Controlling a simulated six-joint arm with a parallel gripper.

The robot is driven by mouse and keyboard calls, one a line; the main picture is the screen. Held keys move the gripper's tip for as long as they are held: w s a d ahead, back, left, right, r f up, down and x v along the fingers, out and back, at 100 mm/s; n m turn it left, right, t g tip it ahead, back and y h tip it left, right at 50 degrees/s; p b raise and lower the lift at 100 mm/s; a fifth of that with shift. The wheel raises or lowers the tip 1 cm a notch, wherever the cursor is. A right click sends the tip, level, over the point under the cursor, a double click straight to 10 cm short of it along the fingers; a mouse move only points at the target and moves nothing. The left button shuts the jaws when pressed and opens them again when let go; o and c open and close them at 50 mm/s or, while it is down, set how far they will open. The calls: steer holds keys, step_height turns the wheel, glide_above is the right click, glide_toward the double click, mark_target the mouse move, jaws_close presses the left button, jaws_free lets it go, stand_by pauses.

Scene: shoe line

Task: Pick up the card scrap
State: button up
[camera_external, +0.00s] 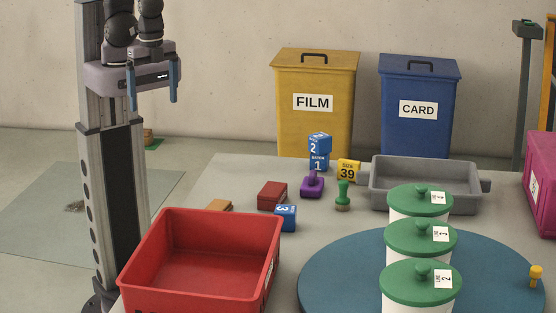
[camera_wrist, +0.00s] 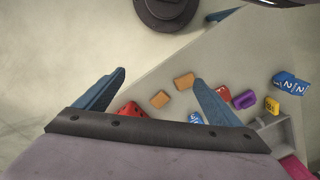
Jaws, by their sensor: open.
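My gripper (camera_external: 152,94) is open and empty, raised high at the left, well above the table. In the wrist view its two blue fingers (camera_wrist: 159,78) are spread wide. Two small tan-brown pieces, one nearer (camera_wrist: 160,98) and one farther (camera_wrist: 184,81), lie on the table below, between the fingers in the picture. I cannot tell whether either is the card scrap. In the external view one tan piece (camera_external: 219,205) shows behind the red crate's rear rim, partly hidden by it. The blue bin labelled CARD (camera_external: 419,130) stands at the back.
The red crate (camera_external: 200,272) stands at the front left. A dark red block (camera_external: 272,195), a blue block (camera_external: 286,217), a purple stamp (camera_external: 312,186) and a green stamp (camera_external: 343,197) stand near the tan piece. A grey tray (camera_external: 378,204) and green-lidded tubs on a turntable (camera_external: 330,275) are right.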

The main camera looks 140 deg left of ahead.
steer(key=s+a+f+n+g+b, duration=0.25)
steer(key=s+f, duration=0.25)
steer(key=f, duration=0.3)
steer(key=n+t+b, duration=0.1)
steer(key=n+b, duration=0.1)
steer(key=n, duration=0.2)
glide_above(218, 205)
steer(key=shift+m+h, duration=0.25)
steer(key=shift+h, duration=0.15)
steer(key=f, duration=1.4)
steer(key=shift+w+a+f, duration=0.1)
steer(key=shift+w+a, duration=0.05)
steer(key=shift+a, duration=0.05)
steer(key=shift+w+a, duration=0.1)
steer(key=shift+w, duration=0.1)
steer(key=shift+s+d+f+p, duration=0.15)
steer(key=shift+f+p, duration=0.4)
steer(key=shift+f, duration=1.3)
steer(key=shift+s+d+f+p, duration=0.15)
steer(key=shift+f+p, duration=0.4)
steer(key=shift+f, duration=1.3)
steer(key=c, duration=1.1)
